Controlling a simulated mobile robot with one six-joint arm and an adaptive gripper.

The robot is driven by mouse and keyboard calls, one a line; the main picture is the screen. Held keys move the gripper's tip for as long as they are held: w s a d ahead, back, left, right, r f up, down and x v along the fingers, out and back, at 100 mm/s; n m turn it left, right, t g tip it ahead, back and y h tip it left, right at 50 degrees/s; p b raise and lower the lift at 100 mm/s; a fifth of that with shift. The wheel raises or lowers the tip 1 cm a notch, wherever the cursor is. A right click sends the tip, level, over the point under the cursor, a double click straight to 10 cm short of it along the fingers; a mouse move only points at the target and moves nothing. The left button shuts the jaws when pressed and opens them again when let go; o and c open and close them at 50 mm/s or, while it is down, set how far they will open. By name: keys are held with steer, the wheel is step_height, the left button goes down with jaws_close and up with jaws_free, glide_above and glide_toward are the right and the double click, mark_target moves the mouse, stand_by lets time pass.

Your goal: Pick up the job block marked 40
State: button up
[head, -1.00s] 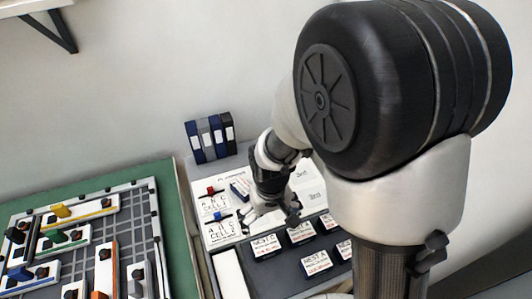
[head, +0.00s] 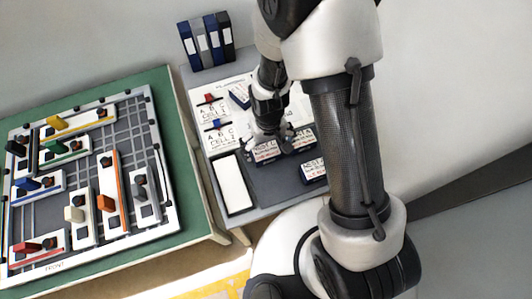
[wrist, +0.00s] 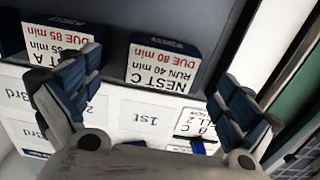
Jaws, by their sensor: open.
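The job block reading "NEST C, RUN 40 min, DUE 80 min" (wrist: 162,66) is a dark blue block with a white label. It shows upside down in the wrist view, lying in the dark tray (wrist: 185,18). My gripper (wrist: 152,92) is open and empty, its fingers spread to either side below the block in the picture. In the head view, my gripper (head: 268,140) is low at the block row, just above the leftmost block (head: 265,154) and partly covering it. I cannot tell whether it touches.
A "NEST A" block (wrist: 52,42), due 85 min, lies close beside it. Another block (head: 313,171) lies nearer the front. A white sheet has places marked 1st (wrist: 150,117) and 3rd. A white pad (head: 234,183) and a rail board (head: 110,225) are left; binders (head: 205,42) stand behind.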

mark_target(266, 151)
steer(key=f, duration=0.1)
steer(key=f+b, duration=0.1)
steer(key=f, duration=0.2)
steer(key=shift+w+a+f, duration=0.25)
steer(key=shift+f, duration=0.1)
steer(key=c, duration=1.2)
